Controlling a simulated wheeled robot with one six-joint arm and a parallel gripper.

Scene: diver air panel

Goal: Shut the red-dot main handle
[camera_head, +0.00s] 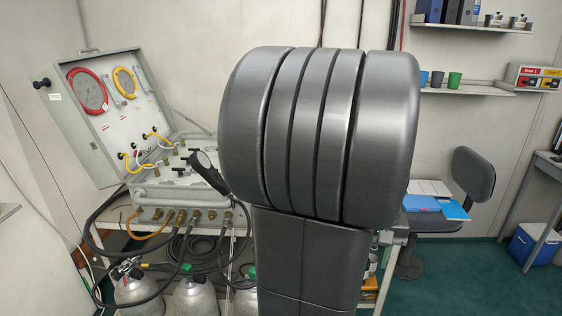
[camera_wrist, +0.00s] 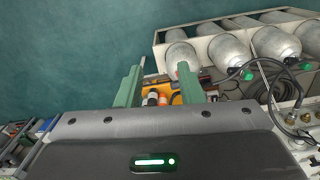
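The air panel case (camera_head: 105,107) stands open on a bench at the left of the head view. Its raised lid carries a red-ringed gauge (camera_head: 88,89) and a yellow-ringed gauge (camera_head: 125,82). Small black handles (camera_head: 180,170) sit on the flat lower panel. I cannot make out a red dot on any of them, so I cannot tell which is the main handle or how it is turned. My gripper (camera_wrist: 160,82) shows in the wrist view with its two green fingers apart and nothing between them. It points down toward the floor, away from the panel face.
My arm hides the middle of the head view, including what lies right of the case. Hoses (camera_head: 95,235) hang from the case front above grey cylinders (camera_head: 190,294). A chair (camera_head: 473,174) stands at the right. Green floor (camera_wrist: 60,50) is clear left of the cylinder rack.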

